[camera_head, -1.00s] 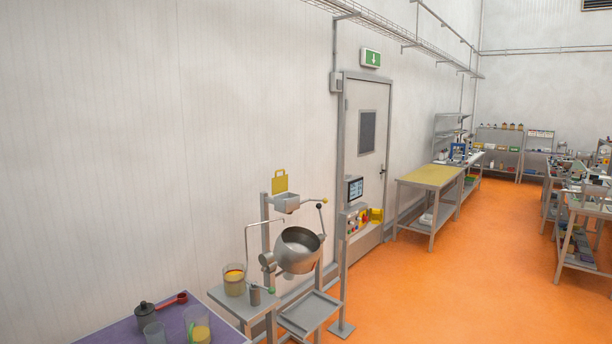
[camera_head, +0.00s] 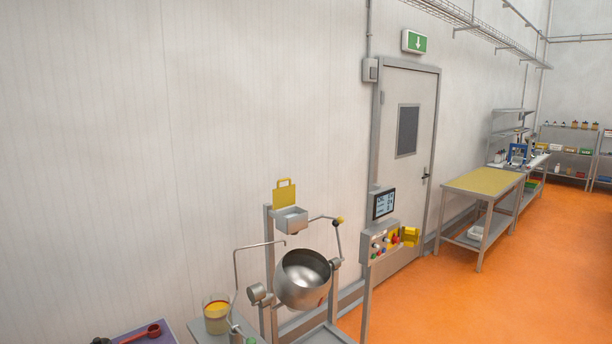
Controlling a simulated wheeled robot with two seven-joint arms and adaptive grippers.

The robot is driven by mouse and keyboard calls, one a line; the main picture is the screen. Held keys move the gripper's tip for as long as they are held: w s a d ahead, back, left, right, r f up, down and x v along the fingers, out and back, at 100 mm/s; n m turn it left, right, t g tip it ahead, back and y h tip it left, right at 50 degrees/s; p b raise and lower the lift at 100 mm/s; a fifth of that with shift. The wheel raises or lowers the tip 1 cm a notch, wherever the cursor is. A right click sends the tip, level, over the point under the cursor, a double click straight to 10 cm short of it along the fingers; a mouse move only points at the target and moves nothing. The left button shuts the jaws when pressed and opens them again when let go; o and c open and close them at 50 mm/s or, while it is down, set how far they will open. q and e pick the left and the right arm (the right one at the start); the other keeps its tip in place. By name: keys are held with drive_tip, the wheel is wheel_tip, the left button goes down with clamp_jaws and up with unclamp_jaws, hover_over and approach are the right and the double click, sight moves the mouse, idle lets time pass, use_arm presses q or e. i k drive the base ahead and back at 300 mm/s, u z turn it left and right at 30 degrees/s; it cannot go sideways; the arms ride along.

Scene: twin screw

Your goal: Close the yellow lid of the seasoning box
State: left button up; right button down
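The seasoning box (camera_head: 291,220) is a small grey open-topped box on a post above a steel drum. Its yellow lid (camera_head: 285,195), with a handle loop on top, stands upright at the back edge of the box, so the box is open. Neither of my grippers shows in the head view.
The tilted steel drum (camera_head: 303,280) hangs just below the box, with a bent pipe (camera_head: 238,270) to its left. A control panel (camera_head: 388,243) with a screen stands to the right. A jar (camera_head: 216,313) and a purple table (camera_head: 150,338) are at lower left. Orange floor (camera_head: 440,300) is clear at right.

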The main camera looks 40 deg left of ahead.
sight(283, 197)
drive_tip(key=u, duration=0.2)
drive_tip(key=i, duration=1.15)
drive_tip(key=u, duration=1.6)
drive_tip(key=i, duration=0.95)
drive_tip(key=u, duration=1)
